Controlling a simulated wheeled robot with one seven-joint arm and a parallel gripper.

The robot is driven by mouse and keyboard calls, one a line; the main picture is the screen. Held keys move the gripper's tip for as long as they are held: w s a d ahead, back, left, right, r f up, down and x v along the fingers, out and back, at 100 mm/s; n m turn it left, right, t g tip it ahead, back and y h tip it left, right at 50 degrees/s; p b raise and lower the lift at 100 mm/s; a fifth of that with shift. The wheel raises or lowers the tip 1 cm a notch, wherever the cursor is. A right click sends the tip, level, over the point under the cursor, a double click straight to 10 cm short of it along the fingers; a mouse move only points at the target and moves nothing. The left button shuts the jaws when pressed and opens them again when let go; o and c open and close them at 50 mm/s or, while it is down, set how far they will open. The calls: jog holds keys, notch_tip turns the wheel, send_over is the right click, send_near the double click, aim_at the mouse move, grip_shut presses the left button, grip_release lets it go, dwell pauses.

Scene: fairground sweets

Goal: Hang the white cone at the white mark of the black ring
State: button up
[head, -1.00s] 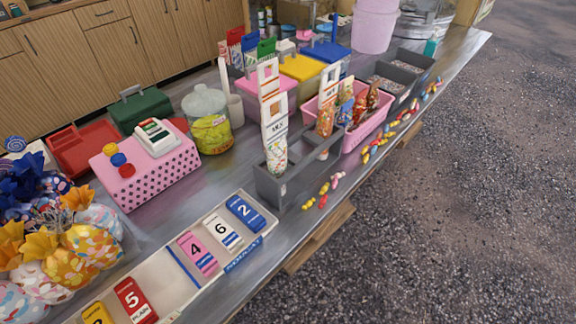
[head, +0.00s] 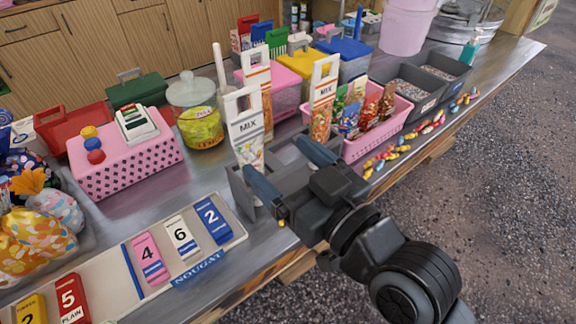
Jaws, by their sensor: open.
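My gripper (head: 282,165) is open, its two dark fingers apart, over the grey holder (head: 238,190) at the counter's front edge. I see nothing held between them. In the holder area stand tall paper bags marked MIX: a white one (head: 248,128) just behind the left finger, a white-and-orange one (head: 262,98) behind it, and another orange one (head: 324,92) behind the right finger. I cannot make out which thing is the white cone. No black ring or white mark is clearly visible. The gripper hides much of the holder.
A long tray (head: 118,262) of numbered bars lies front left. A pink spotted box (head: 125,170) and a lidded jar (head: 198,112) stand behind it. A pink basket (head: 375,140) of sweets and grey bins (head: 405,100) are right. Loose wrapped sweets (head: 385,156) line the front edge.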

aim_at(249, 130)
jog(key=shift+b+x, duration=0.45)
jog(key=shift+x, duration=4.65)
jog(key=c, duration=0.9)
jog(key=shift+o, duration=0.2)
jog(key=shift+r, duration=0.1)
